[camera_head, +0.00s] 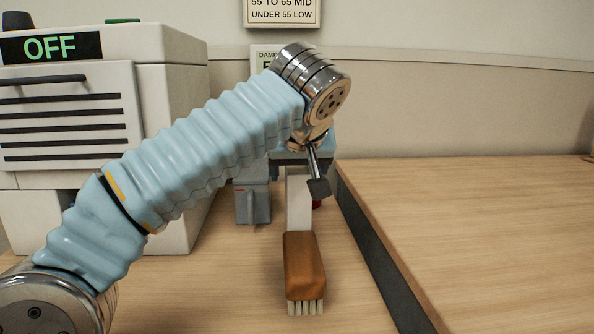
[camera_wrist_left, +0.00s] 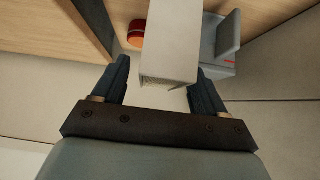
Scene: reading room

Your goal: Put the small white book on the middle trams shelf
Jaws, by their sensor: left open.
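A pale white upright block, which looks like the small white book (camera_head: 298,207), stands on the wooden table behind a brush; my gripper hides its upper part. In the left wrist view the white book (camera_wrist_left: 172,40) lies between the two fingers. My left gripper (camera_wrist_left: 160,72) is open, with one dark finger on each side of the book; I cannot tell if either touches it. In the head view the left gripper (camera_head: 312,180) is seen mostly from behind, one finger in front of the book. No trams shelf shows in either view. My right gripper is not in view.
A brown brush (camera_head: 305,265) lies in front of the book. A grey holder (camera_head: 252,203) stands to the left, and a red-orange round thing (camera_wrist_left: 137,32) is close by. A white machine (camera_head: 180,90) reading OFF fills the left. The right tabletop (camera_head: 480,220) is clear.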

